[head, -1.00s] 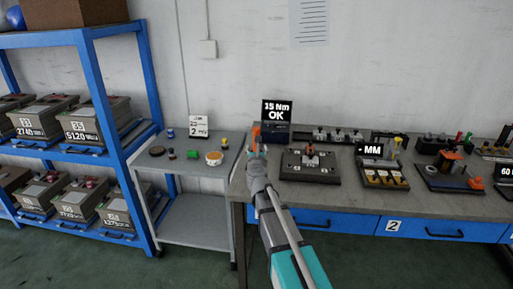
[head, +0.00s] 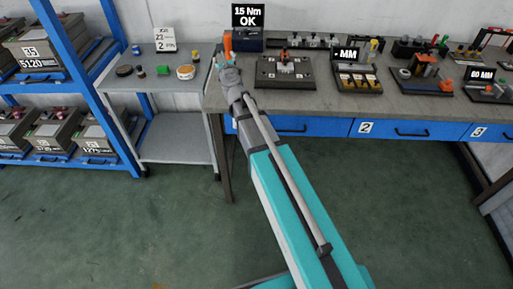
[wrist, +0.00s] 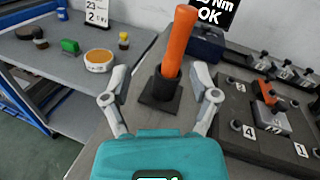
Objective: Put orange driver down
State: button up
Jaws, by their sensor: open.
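The orange driver (wrist: 178,42) stands upright in a dark round holder on a square base (wrist: 160,92) at the left end of the workbench. In the head view its orange handle (head: 228,42) shows just above my gripper, which hides the lower part. My gripper (wrist: 160,85) is open, with one finger on each side of the holder and driver in the wrist view. The fingers appear apart from the driver. In the head view my gripper (head: 222,57) is at the bench's left end.
A dark box with a "15 Nm OK" display (head: 248,16) stands behind the driver. A numbered fixture plate (head: 286,82) lies to the right. A grey side table (head: 140,85) with small items is left. The bench front (head: 300,106) is clear.

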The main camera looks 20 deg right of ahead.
jog(key=s+a+f+n+g+y, duration=0.4)
jog(key=s+n, duration=0.3)
jog(key=n, duration=0.4)
jog(key=s+a+f+n+g+y, duration=0.3)
jog(key=s+f+n+g, duration=0.3)
jog(key=n, duration=0.6)
jog(key=s+d+f+n+g+h, duration=0.3)
jog(key=s+d+f+n+g, duration=0.1)
jog(key=s, duration=0.6)
jog(key=s+d+f+n+g+h, duration=0.3)
jog(key=s+d+n, duration=0.3)
jog(key=s, duration=0.3)
jog(key=shift+s+d+f+n+g+h, duration=0.35)
jog(key=shift+f+g, duration=0.25)
jog(key=shift+f, duration=0.3)
jog(key=shift+r, duration=0.1)
notch_tip(320, 180, up, 12)
jog(key=p, duration=1.1)
jog(key=shift+f+p, duration=0.2)
jog(key=shift+p, duration=0.2)
